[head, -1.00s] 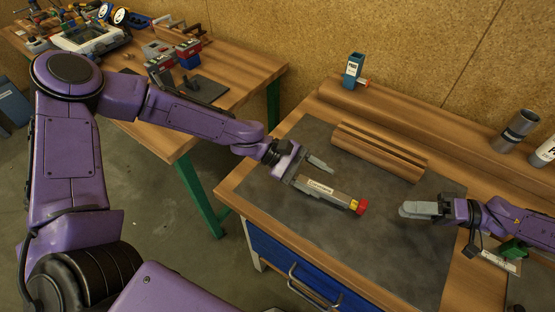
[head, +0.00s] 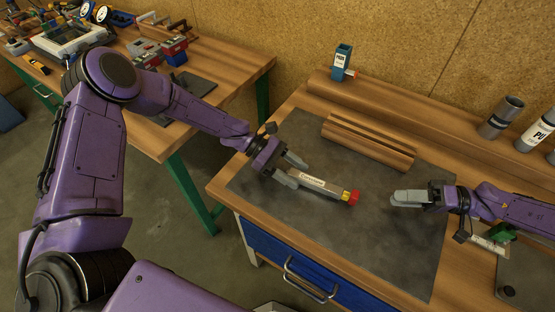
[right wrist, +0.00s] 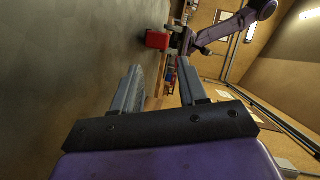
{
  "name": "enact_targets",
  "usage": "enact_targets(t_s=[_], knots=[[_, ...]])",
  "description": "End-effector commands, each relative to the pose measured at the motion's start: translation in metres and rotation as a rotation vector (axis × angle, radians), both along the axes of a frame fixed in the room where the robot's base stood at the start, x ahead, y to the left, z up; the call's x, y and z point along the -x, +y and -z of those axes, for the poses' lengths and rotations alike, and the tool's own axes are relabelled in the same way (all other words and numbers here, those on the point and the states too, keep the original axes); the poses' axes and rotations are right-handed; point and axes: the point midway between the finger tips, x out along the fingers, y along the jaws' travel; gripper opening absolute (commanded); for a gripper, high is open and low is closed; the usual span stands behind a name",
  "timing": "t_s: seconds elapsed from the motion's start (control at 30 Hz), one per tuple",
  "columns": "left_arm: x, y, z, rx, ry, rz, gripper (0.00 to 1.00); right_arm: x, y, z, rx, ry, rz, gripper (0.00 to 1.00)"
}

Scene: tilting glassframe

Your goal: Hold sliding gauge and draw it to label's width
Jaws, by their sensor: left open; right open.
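The sliding gauge (head: 326,190) lies on the dark grey mat. It is a narrow bar with a white printed label (head: 313,182) on top and a yellow and red end at the right. My left gripper (head: 298,174) is at the gauge's left end, fingers apart. One finger is beyond the bar and the other is by its left end, partly overlapping it in view; I cannot tell if they touch. My right gripper (head: 394,197) is open and empty, right of the red end. In the right wrist view its fingers (right wrist: 158,76) are spread, with the red end (right wrist: 158,40) beyond them.
A grooved brown wooden block (head: 368,146) lies behind the gauge. A blue holder (head: 342,62) stands on the rear ledge. A grey cylinder (head: 502,118) and white bottle (head: 536,130) stand at the right. The mat (head: 370,245) is bare in front of the gauge.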

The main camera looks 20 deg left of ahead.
Motion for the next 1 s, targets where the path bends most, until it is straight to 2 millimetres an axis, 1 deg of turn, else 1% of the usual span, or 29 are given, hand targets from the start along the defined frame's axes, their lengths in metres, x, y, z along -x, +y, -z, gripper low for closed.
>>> enact_targets(t_s=[0.03,0.1,0.2,0.47,0.5,0.57,0.6,0.63,0.67,0.7,0.73,0.77,0.87,0.9,0.93,0.97,1.0], knots=[[0.001,-0.007,0.004,-0.001,0.002,0.001,0.57,0.0,0.0,0.0,0.0,0.0,0.0,0.43],[0.001,-0.015,0.006,-0.001,0.001,0.002,0.57,0.0,0.0,0.0,0.0,0.0,0.0,0.43],[0.002,-0.02,0.009,0.0,0.0,-0.001,0.57,0.0,0.0,0.0,0.0,0.0,0.0,0.43],[0.002,-0.022,0.009,0.0,0.0,-0.001,0.57,0.0,0.0,0.0,0.0,0.0,0.0,0.43],[0.002,-0.022,0.009,0.0,-0.001,-0.001,0.44,0.0,0.0,0.0,0.0,0.0,0.0,0.43],[0.002,-0.022,0.009,0.0,-0.001,-0.001,0.25,0.0,0.0,0.0,0.0,0.0,0.0,0.43],[0.002,-0.022,0.009,0.0,-0.001,-0.001,0.12,0.0,0.0,0.0,0.0,0.0,0.0,0.43],[0.002,-0.022,0.009,-0.001,-0.001,-0.001,0.02,0.0,0.0,0.0,0.0,0.0,0.0,0.43],[0.002,-0.022,0.009,0.0,-0.001,-0.001,0.0,0.0,0.0,0.0,0.0,0.0,0.0,0.43],[0.002,-0.022,0.009,-0.001,-0.001,-0.001,0.0,0.0,0.0,0.0,0.0,0.0,0.0,0.46],[0.001,-0.022,0.009,0.0,-0.001,-0.001,0.0,0.0,0.0,-0.001,0.0,-0.001,0.0,0.55],[0.001,-0.022,0.009,0.0,-0.001,-0.001,0.0,-0.001,0.0,-0.003,-0.001,-0.006,0.0,0.55],[0.001,-0.022,0.009,-0.001,-0.001,-0.001,0.0,-0.011,-0.006,-0.025,-0.003,-0.052,0.014,0.55],[0.001,-0.022,0.009,-0.001,-0.001,-0.001,0.0,-0.009,-0.008,-0.037,-0.007,-0.067,0.012,0.55],[0.001,-0.022,0.009,-0.001,-0.001,-0.001,0.0,-0.005,-0.008,-0.046,0.001,-0.043,0.028,0.55],[0.001,-0.022,0.009,-0.001,-0.001,-0.001,0.0,0.0,-0.006,-0.052,0.022,0.04,0.063,0.55],[0.001,-0.022,0.009,-0.001,-0.001,-0.001,0.0,0.004,-0.003,-0.055,0.054,0.172,0.116,0.55]])
